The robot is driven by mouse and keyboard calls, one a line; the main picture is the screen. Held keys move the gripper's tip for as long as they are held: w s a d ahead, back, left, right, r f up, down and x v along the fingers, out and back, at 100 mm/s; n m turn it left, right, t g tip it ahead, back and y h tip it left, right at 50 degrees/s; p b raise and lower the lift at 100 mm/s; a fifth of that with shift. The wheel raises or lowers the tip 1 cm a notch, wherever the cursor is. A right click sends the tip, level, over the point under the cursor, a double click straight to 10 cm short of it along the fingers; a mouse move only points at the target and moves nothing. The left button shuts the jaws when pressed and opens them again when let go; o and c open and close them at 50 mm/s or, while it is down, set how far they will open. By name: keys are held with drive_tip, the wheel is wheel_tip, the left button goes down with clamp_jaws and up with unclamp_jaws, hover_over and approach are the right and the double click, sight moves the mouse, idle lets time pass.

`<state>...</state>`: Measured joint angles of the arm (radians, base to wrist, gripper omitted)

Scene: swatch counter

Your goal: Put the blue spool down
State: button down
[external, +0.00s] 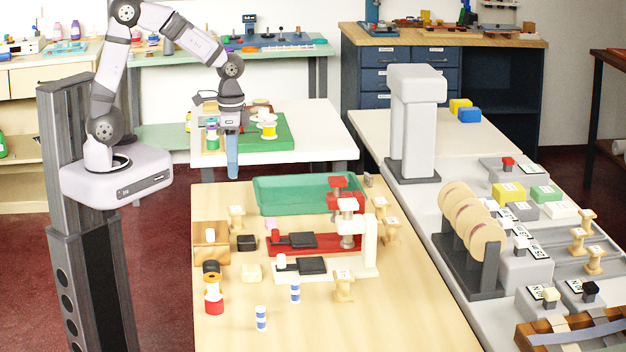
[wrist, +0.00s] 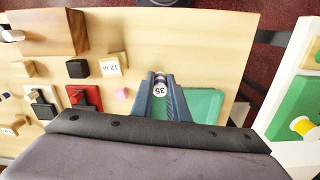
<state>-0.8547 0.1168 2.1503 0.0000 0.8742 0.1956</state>
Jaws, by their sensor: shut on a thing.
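My gripper (external: 232,176) hangs above the far left edge of the wooden table, pointing down, well clear of the tabletop. In the wrist view its blue fingers (wrist: 161,102) are shut on a small spool (wrist: 160,88), the blue spool, with a round white label reading 35. The fingers cover most of its sides. In the external view I cannot make it out from the fingers. Two blue-and-white striped spools (external: 261,318) (external: 295,292) stand upright at the table's front left.
A green tray (external: 262,200) lies at the table's far end, right of my gripper. A red stand (external: 290,244), a cream stand (external: 320,270), a wooden box (external: 211,240) and a black block (external: 247,243) stand nearer. The front right of the table (external: 400,310) is clear.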

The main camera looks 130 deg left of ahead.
drive_tip(key=w+a+r+p, duration=0.1)
drive_tip(key=w+a, duration=0.3)
drive_tip(key=a, duration=0.4)
drive_tip(key=m+p, duration=0.1)
drive_tip(key=m, duration=0.1)
hover_over(301, 197)
drive_tip(key=shift+w+d+f+p, duration=0.1)
drive_tip(key=shift+f+p, duration=1.35)
drive_tip(key=shift+f, duration=3.75)
drive_tip(key=shift+f, duration=0.2)
drive_tip(key=c, duration=1.7)
unclamp_jaws()
drive_tip(key=shift+r, duration=0.15)
wheel_tip(301, 197, up, 12)
drive_tip(key=b, duration=0.3)
drive_tip(key=shift+r, duration=0.1)
